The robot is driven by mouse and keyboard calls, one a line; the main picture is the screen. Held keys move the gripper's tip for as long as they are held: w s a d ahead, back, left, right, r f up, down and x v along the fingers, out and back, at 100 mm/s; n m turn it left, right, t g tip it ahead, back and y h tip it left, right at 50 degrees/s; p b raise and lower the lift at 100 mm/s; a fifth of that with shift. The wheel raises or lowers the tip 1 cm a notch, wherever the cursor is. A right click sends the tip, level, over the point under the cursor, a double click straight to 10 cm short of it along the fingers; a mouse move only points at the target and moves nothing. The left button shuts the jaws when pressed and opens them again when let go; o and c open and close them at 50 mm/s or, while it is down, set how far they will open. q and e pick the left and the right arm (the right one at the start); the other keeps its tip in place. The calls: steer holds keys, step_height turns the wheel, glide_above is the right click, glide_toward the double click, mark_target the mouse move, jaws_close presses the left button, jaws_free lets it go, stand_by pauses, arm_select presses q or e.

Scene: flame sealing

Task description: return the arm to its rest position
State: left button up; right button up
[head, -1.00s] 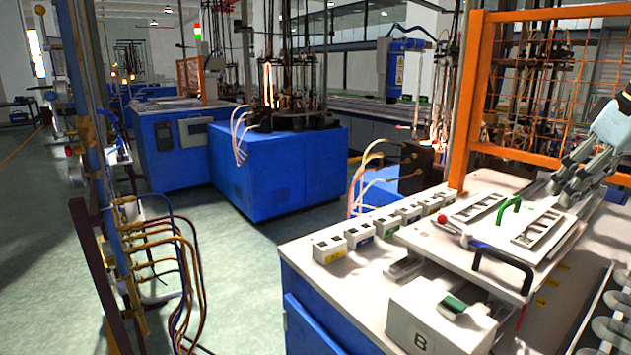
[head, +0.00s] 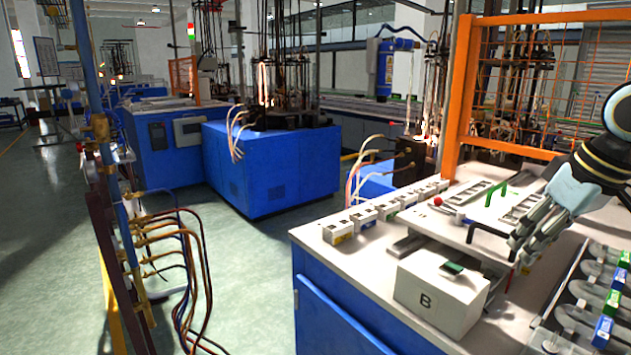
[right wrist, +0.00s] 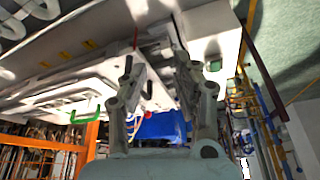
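My right gripper (head: 522,246) is at the right of the head view, on a black and pale blue-grey arm from the right edge. It hangs over the front of the white worktop (head: 405,243), with its fingers pointing down and left. In the right wrist view my right gripper (right wrist: 158,70) has two fingers apart with nothing between them. In the head view the fingers hide part of the raised plate behind them. I cannot tell whether they touch it. My left gripper is not in view.
A white box marked B (head: 427,300) is left of and below the gripper. A green handle (head: 496,192) is behind it. A rack with grey curved parts (head: 585,290) is at the lower right. An orange guard frame (head: 459,95) stands behind.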

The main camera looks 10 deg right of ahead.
steer(key=shift+n, duration=0.3)
steer(key=s+a+f, duration=0.2)
steer(key=f, duration=0.1)
steer(key=s+a+f, duration=0.6)
steer(key=shift+f, duration=0.15)
steer(key=s+a+f+m+h, duration=0.1)
steer(key=s+a+f, duration=0.15)
steer(key=s, duration=0.45)
steer(key=s+a+f, duration=0.1)
steer(key=s+a, duration=0.2)
steer(key=s, duration=0.3)
step_height(320, 180, down, 32)
steer(key=s+d+g+b, duration=0.2)
steer(key=d+b, duration=0.1)
steer(key=b, duration=0.4)
arm_select(q)
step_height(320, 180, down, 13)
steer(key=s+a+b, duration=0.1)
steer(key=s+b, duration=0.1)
steer(key=b, duration=0.4)
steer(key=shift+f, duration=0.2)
arm_select(e)
steer(key=s+d+f+m+g, duration=0.1)
steer(key=s+f, duration=1.8)
steer(key=f, duration=0.4)
steer(key=shift+h, duration=0.3)
steer(key=shift+s+f, duration=0.1)
